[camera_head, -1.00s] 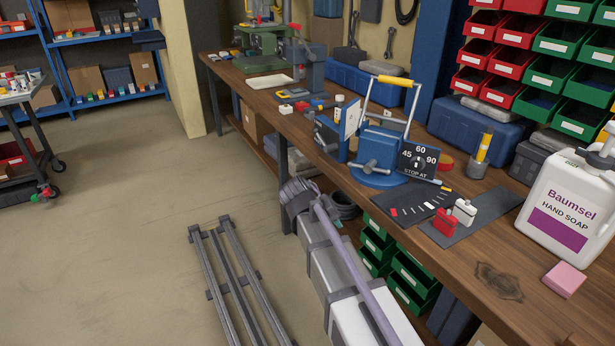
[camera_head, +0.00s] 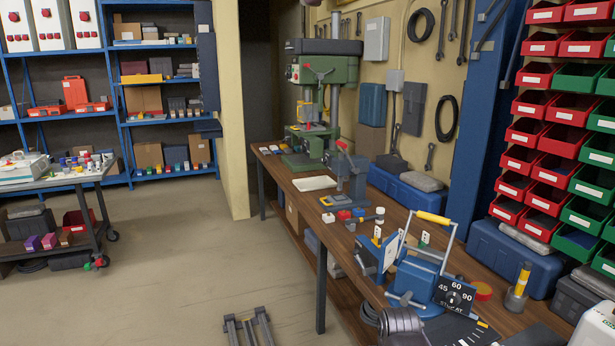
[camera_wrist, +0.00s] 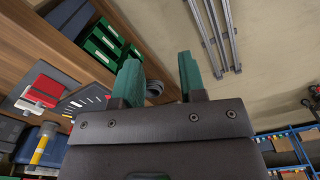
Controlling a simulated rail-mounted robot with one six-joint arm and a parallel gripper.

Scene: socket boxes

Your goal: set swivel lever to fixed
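A blue bench tool (camera_head: 418,284) with a yellow-gripped handle (camera_head: 433,217) stands on the wooden bench in the head view. A grey cross lever (camera_head: 405,299) sits low on its front, and a black dial plate (camera_head: 455,296) reads 45, 60, 90 and STOP AT. Farther back stands a grey-blue vise (camera_head: 352,180). No label fixed is readable, and I cannot tell which part is the swivel lever. My gripper (camera_wrist: 158,65) shows in the wrist view with its two green fingers apart and nothing between them. It touches none of these things there.
The bench top (camera_head: 340,240) carries small parts and a white tray (camera_head: 314,183). A drill press (camera_head: 322,85) stands at the back. Red and green bins (camera_head: 560,110) fill the right. A dark metal rail frame (camera_head: 248,329) lies on the floor.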

